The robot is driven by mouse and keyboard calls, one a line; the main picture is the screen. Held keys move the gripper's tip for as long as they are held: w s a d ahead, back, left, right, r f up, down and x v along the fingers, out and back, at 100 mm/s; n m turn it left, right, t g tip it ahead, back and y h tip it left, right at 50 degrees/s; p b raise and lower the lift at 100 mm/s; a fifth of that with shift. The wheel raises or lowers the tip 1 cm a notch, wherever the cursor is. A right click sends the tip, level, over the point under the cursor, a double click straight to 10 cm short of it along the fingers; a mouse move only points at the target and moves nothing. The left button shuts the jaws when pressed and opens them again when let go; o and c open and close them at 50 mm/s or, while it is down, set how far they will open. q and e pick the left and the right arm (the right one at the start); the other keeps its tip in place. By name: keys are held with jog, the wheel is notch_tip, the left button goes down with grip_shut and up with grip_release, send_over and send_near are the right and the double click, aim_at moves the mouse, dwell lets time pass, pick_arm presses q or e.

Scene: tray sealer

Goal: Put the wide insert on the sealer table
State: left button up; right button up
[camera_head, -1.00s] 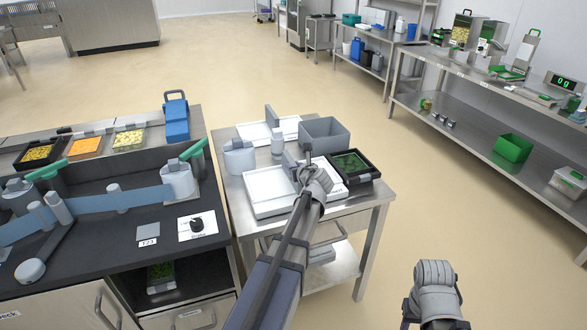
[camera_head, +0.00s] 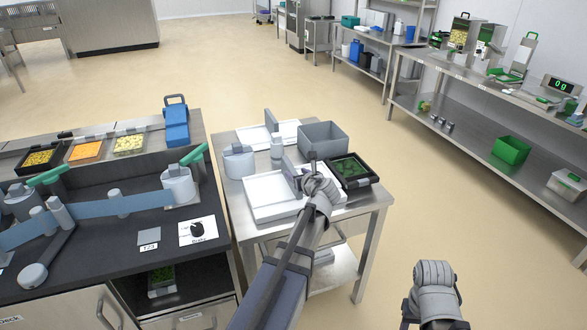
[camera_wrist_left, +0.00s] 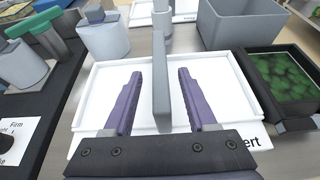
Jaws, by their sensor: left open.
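A white, shallow rectangular insert (camera_head: 268,194) with an upright grey handle plate lies on the near part of the steel table (camera_head: 357,208). In the left wrist view the insert (camera_wrist_left: 105,85) fills the middle, and its handle (camera_wrist_left: 161,82) stands between my purple fingers. A label partly hidden by my gripper ends in "ert" beside it. My left gripper (camera_head: 309,172) is open, with one finger on each side of the handle and a visible gap to each. A second white insert (camera_head: 289,130) lies farther back. My right arm is at the lower right; its fingers are unclear.
A grey bin (camera_head: 324,138) and a black tray of green food (camera_head: 370,182) stand right of the insert. A grey canister (camera_head: 239,162) stands left. The dark counter (camera_head: 117,233) with blue film and rollers adjoins on the left. Floor at right is clear.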

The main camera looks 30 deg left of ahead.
pick_arm(q)
jog(key=p+v, duration=0.2)
jog(key=v, duration=0.5)
jog(key=shift+s, duration=0.15)
jog(key=shift+d, duration=0.15)
jog(key=s+d+f+n+g+h, duration=0.3)
jog(key=s+d+f+n, duration=0.1)
jog(key=s+d+n, duration=0.3)
jog(key=s+d+f+n+g+h, duration=0.3)
jog(key=s+d+n, duration=0.4)
jog(key=d, duration=0.5)
jog(key=s+d+f+n+g+h, duration=0.3)
jog(key=s+d+f+n, duration=0.3)
jog(key=d, duration=0.4)
jog(key=shift+s+n, duration=0.9)
jog(key=shift+n, duration=0.3)
